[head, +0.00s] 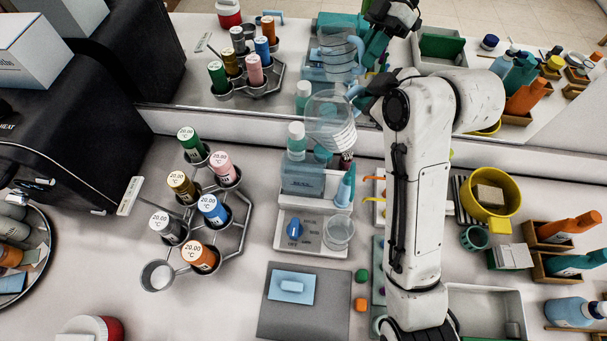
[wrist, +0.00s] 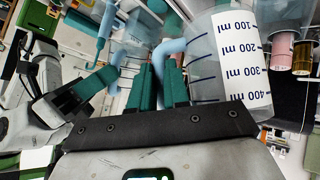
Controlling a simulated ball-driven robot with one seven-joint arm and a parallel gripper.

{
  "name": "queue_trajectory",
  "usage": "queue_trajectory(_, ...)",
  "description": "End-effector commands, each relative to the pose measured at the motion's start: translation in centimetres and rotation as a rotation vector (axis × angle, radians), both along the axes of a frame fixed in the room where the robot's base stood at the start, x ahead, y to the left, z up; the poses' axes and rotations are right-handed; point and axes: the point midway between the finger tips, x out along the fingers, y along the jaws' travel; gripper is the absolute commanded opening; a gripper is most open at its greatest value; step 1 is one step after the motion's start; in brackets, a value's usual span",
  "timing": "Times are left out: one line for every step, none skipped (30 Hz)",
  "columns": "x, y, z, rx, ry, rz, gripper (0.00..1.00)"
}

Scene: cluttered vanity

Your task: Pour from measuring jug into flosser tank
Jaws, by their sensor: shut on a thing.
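The clear measuring jug (head: 328,112) is raised above the back of the counter, in front of the mirror. My gripper (head: 360,92) is shut on its light-blue handle. In the wrist view the teal fingers (wrist: 163,85) hold the handle (wrist: 168,48), and the jug (wrist: 240,65) shows its 100 to 400 ml scale. Its contents and exact tilt are unclear. Below stands the white flosser with a blue knob (head: 295,229); a blue-grey translucent box (head: 302,178), seemingly its tank, is behind. The jug is above and apart from it. A clear cup (head: 339,232) sits beside the knob.
A hexagonal rack (head: 240,222) of coloured cylinders stands left. Bottles (head: 297,140) stand close under the jug by the mirror (head: 220,125). A yellow bucket (head: 508,195) and wooden boxes (head: 545,236) are right. A grey mat (head: 285,318) lies in front.

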Motion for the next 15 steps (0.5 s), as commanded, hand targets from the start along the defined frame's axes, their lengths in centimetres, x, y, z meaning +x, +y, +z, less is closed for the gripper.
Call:
queue_trajectory(0.01,0.00,0.04,0.001,-0.001,0.000,0.00)
queue_trajectory(0.01,0.00,0.04,0.001,-0.001,0.000,0.00)
queue_trajectory(0.01,0.00,0.04,0.001,0.000,0.000,0.00)
queue_trajectory(0.02,0.01,0.03,0.001,0.000,0.000,0.00)
queue_trajectory(0.02,0.01,0.03,0.001,0.000,0.000,0.00)
queue_trajectory(0.01,0.01,0.02,0.001,0.000,0.000,0.00)
queue_trajectory(0.01,0.01,0.02,0.001,0.000,0.000,0.00)
queue_trajectory(0.01,0.01,0.02,0.001,0.000,0.000,0.00)
queue_trajectory(0.01,0.01,0.03,0.001,-0.001,0.000,0.00)
queue_trajectory(0.00,0.02,0.04,-0.001,-0.001,0.000,0.00)
queue_trajectory(0.00,0.02,0.07,-0.003,-0.005,0.000,0.00)
queue_trajectory(-0.01,0.04,0.13,-0.009,-0.010,0.001,0.00)
queue_trajectory(-0.02,0.05,0.19,-0.015,-0.016,0.001,0.00)
queue_trajectory(-0.04,0.07,0.26,-0.023,-0.023,0.001,0.00)
queue_trajectory(-0.05,0.08,0.37,-0.036,-0.033,0.001,0.00)
